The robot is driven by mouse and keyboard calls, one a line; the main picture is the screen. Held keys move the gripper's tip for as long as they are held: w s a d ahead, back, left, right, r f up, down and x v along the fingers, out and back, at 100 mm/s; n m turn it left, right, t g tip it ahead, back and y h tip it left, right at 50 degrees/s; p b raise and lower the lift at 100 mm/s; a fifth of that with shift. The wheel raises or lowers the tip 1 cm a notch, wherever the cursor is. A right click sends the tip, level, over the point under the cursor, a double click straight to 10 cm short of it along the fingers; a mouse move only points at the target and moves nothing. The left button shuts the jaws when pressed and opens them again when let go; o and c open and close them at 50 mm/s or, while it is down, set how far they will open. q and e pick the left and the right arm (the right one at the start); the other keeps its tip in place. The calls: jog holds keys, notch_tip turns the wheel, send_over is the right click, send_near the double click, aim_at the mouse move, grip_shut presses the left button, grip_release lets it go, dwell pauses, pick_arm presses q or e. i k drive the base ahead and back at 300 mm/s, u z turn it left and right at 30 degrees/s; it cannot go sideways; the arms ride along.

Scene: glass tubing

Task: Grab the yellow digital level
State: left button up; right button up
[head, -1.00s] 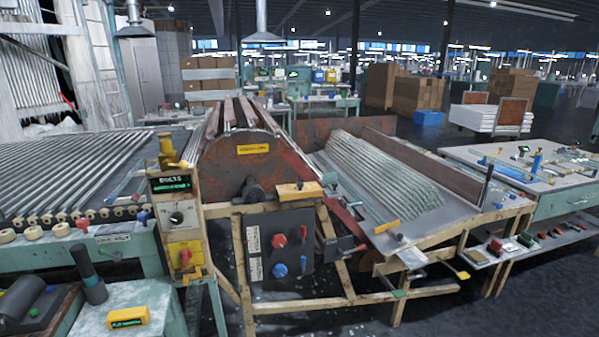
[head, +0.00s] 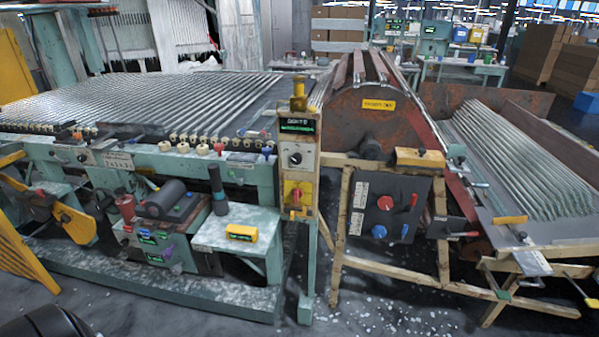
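The yellow digital level (head: 242,233) is a small yellow box with a dark, green-lit display on its front. It lies on a pale, worn green side shelf (head: 215,238) at the lower middle of the head view, in front of the roller machine. A dark upright cylinder (head: 218,190) stands just behind it on the left. Neither of my grippers is in view, and nothing touches the level.
A machine with a dark roller (head: 170,200) and green displays stands left of the shelf. A control post (head: 297,160) rises to its right. A wooden-framed stand (head: 395,230) is farther right. Open floor (head: 390,310) lies in front, strewn with white bits.

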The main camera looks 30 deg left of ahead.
aim_at(235, 232)
jog(key=z, duration=0.05)
jog(key=i, duration=2.1)
jog(key=u, duration=2.7)
